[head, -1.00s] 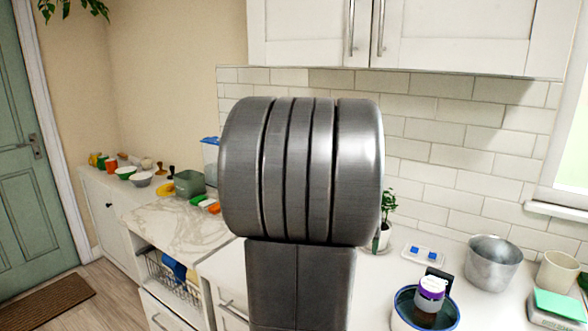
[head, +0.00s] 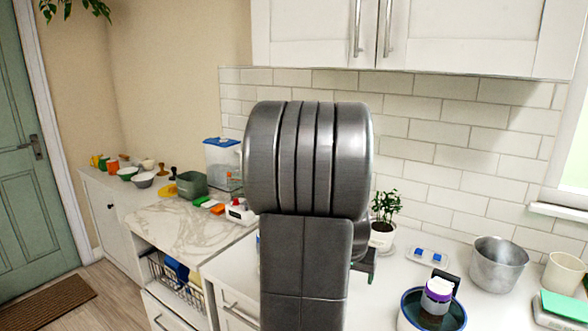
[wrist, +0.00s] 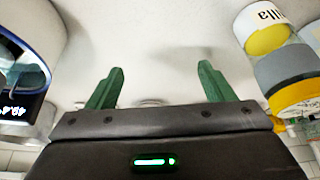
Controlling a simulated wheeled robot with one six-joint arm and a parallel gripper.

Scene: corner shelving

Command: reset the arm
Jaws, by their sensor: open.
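My gripper (wrist: 161,67) shows in the wrist view with its two green fingers wide apart and nothing between them. A pale surface lies beyond the fingertips. In the head view my own grey arm stands upright in the middle and hides most of the gripper. Only a small dark part with a green edge shows at the arm's right side, above the white counter (head: 395,268).
In the wrist view, a device with a lit display (wrist: 18,95) is at left and a labelled jar (wrist: 275,55) at right. In the head view, a potted plant (head: 384,222), blue bowl (head: 408,305) and metal pot (head: 497,265) stand right of the arm.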

